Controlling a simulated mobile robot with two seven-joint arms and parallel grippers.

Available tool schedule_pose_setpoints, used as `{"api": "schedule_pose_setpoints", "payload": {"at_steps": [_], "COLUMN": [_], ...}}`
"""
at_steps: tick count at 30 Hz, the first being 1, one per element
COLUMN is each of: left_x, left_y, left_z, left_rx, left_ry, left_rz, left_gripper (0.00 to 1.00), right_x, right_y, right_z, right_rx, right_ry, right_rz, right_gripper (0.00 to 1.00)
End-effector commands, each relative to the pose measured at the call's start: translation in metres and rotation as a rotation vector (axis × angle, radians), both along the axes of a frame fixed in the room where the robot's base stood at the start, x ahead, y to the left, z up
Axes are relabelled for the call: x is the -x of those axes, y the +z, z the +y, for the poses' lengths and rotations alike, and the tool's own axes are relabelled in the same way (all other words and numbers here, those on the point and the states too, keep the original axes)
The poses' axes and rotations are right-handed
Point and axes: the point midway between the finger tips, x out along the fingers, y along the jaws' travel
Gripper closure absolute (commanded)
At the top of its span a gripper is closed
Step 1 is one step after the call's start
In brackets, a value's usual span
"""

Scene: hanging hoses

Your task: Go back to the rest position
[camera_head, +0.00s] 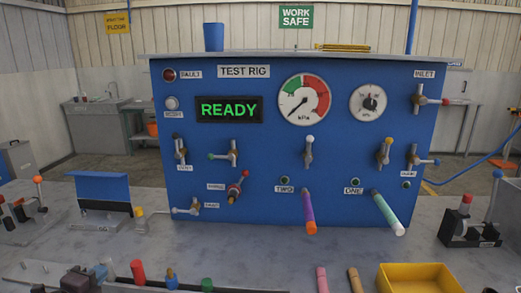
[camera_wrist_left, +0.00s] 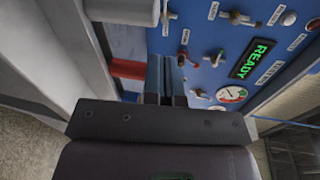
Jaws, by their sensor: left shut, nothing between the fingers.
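My left gripper (camera_wrist_left: 166,80) shows in the left wrist view with its two dark fingers together and nothing between them. It is in front of the blue test rig (camera_wrist_left: 205,75); I cannot tell the exact gap. In the head view I cannot make out the gripper clearly. The test rig (camera_head: 265,140) stands upright on the grey bench, and its display (camera_head: 229,109) reads READY in green. A purple hose with an orange end (camera_head: 308,212) hangs at the TWO port. My right gripper does not show.
A yellow tray (camera_head: 420,278) and several short coloured cylinders sit along the bench's front edge. A dark fixture (camera_head: 470,234) stands at right, a blue-backed holder (camera_head: 102,192) at left. A red cylinder (camera_wrist_left: 128,68) lies close left of my fingers in the wrist view.

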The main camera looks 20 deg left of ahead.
Motion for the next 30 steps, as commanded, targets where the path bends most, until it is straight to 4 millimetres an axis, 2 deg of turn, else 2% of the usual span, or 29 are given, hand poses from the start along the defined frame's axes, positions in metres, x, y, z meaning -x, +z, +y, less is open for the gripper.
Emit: {"api": "schedule_pose_setpoints", "payload": {"at_steps": [1,3,5,9,12,15,18,22,30], "left_x": [0.011,0.024,0.035,0.056,0.068,0.075,0.08,0.083,0.087], "left_y": [-0.027,-0.059,-0.084,-0.13,-0.153,-0.166,-0.172,-0.175,-0.178], "left_z": [-0.018,-0.044,-0.069,-0.135,-0.184,-0.229,-0.263,-0.288,-0.293], "left_rx": [0.18,0.416,0.604,0.986,1.2,1.353,1.446,1.504,1.522], "left_ry": [0.041,0.098,0.147,0.25,0.306,0.342,0.365,0.385,0.403], "left_rz": [0.003,0.009,0.016,0.035,0.053,0.067,0.071,0.068,0.065], "left_gripper": [1.0,1.0,1.0,1.0,1.0,1.0,1.0,1.0,1.0], "right_x": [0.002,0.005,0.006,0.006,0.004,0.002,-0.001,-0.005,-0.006], "right_y": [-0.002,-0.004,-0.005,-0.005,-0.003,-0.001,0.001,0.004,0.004], "right_z": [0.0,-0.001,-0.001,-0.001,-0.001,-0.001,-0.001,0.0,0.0], "right_rx": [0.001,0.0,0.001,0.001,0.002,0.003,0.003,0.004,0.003], "right_ry": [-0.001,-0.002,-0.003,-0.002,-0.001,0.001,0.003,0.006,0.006], "right_rz": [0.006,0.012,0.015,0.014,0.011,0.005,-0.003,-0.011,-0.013], "right_gripper": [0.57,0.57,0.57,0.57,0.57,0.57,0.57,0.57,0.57]}}
